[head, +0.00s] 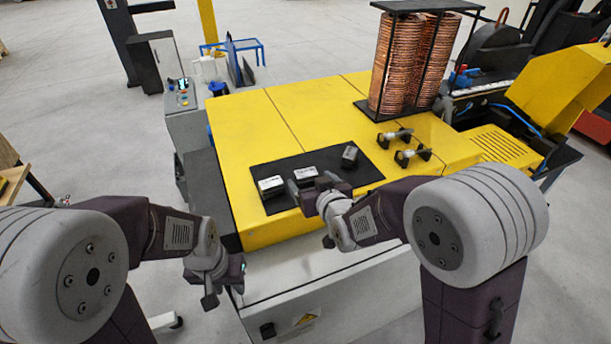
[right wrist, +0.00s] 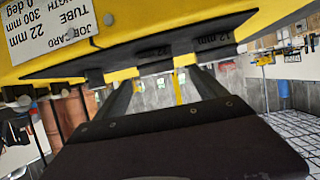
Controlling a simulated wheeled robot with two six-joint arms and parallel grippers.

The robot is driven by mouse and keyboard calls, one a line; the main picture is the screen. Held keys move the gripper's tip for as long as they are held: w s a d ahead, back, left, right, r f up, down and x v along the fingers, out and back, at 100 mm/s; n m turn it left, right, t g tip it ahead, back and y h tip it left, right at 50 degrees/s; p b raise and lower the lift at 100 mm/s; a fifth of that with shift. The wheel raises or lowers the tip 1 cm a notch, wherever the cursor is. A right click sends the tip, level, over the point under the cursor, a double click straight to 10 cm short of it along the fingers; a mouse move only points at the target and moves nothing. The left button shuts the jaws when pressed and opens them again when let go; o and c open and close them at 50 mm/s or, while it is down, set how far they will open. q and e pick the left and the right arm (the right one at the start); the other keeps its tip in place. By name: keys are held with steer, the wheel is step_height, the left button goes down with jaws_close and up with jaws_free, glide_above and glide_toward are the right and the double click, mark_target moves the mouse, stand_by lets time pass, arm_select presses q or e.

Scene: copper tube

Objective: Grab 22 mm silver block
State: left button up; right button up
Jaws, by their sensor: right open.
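Three small silver blocks with dark parts sit on a black mat (head: 330,188) on the yellow machine: a left block (head: 270,186), a middle block (head: 305,173) and a right block (head: 350,156). Their sizes cannot be read in the head view. My right gripper (head: 308,187) is open at the mat's front edge, close to the middle block; contact is unclear. In the right wrist view its two fingers (right wrist: 163,90) reach towards the mat (right wrist: 130,58), which bears a "22 mm" marking. My left gripper (head: 226,282) hangs in front of the machine, away from the blocks; its jaws are unclear.
A job card (right wrist: 52,32) reading "TUBE 22 mm" lies on the yellow surface in the right wrist view. Copper tube coils (head: 415,60) stand in a black rack behind. Two clamp-like fittings (head: 403,146) sit right of the mat. The yellow top (head: 290,110) behind the mat is clear.

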mark_target(307, 174)
steer(key=p+x, duration=0.1)
steer(key=x, duration=0.1)
steer(key=p+x, duration=0.1)
steer(key=x, duration=0.1)
steer(key=shift+w+d, duration=0.2)
steer(key=shift+w+a+f, duration=0.1)
steer(key=shift+w, duration=0.15)
steer(key=shift+s, duration=0.2)
steer(key=c, duration=1.1)
jaws_close()
steer(key=shift+w, duration=0.1)
